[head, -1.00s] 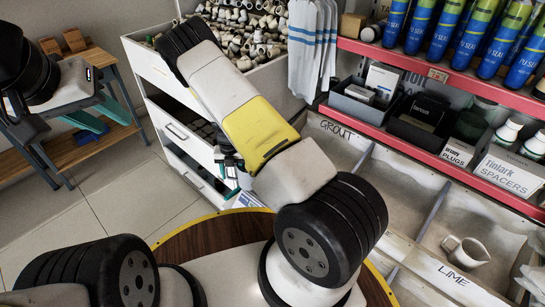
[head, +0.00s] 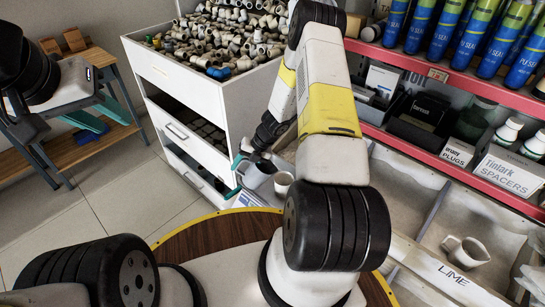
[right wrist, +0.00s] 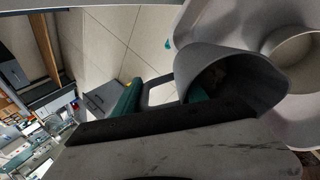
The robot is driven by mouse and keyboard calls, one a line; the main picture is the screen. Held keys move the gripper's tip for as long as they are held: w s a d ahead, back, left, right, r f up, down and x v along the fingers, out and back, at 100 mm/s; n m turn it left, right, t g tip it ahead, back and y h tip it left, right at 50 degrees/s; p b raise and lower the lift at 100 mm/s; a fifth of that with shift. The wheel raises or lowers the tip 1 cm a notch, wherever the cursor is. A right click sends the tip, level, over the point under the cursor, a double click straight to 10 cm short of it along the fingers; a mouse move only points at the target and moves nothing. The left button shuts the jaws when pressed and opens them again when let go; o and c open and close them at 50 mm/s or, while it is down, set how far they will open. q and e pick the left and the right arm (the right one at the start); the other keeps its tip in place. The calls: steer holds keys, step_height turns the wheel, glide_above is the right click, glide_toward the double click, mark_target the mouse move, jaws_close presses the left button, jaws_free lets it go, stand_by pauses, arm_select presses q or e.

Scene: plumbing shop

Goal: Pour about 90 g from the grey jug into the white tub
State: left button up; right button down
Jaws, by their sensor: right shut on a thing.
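The grey jug (head: 258,174) is in my right gripper (head: 240,165), which is shut on its handle. In the right wrist view the jug (right wrist: 262,88) is close up, with its dark open mouth showing; a little brownish content seems to lie inside. The white tub (head: 283,183) stands just right of the jug in the head view; its round rim (right wrist: 296,62) shows beside the jug's mouth in the right wrist view. I cannot tell whether anything is flowing. My left gripper (head: 98,122) is at the far left, its teal fingers apart and empty.
A scale (head: 248,200) shows in part by the jug and tub. A white drawer cabinet (head: 205,95) with pipe fittings stands behind. Grey bins with a LIME label (head: 455,275) lie to the right; one holds a white cup (head: 465,251).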

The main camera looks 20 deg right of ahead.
steer(key=shift+s+d+r+t+y, duration=0.15)
steer(key=shift+d+r+y, duration=0.05)
steer(key=shift+d+y, duration=0.4)
steer(key=shift+s+d+r+t+y, duration=0.15)
steer(key=shift+d+y, duration=0.3)
steer(key=shift+y, duration=0.25)
steer(key=shift+d+r+t+y, duration=0.15)
steer(key=shift+d+r+y, duration=0.15)
steer(key=shift+r+y, duration=0.2)
steer(key=shift+d+r+t+y, duration=0.15)
steer(key=shift+d+r+y, duration=0.1)
steer(key=shift+r+y, duration=0.25)
steer(key=d+r+y, duration=0.1)
steer(key=s+d+r+y, duration=0.1)
steer(key=d+r+y, duration=0.1)
steer(key=shift+r+t+p, duration=0.3)
steer(key=shift+t+p, duration=0.1)
steer(key=shift+s+d+r+t+y+p, duration=0.2)
steer(key=shift+d+r+y+p, duration=0.3)
steer(key=shift+d+y, duration=0.35)
steer(key=shift+s+d+r+t+y+p, duration=0.2)
steer(key=shift+d+r+y+p, duration=0.1)
steer(key=shift+d+r+y, duration=0.45)
steer(key=shift+s+d+y, duration=0.1)
steer(key=shift+d+y, duration=0.4)
steer(key=shift+d, duration=0.1)
steer(key=shift+a, duration=0.35)
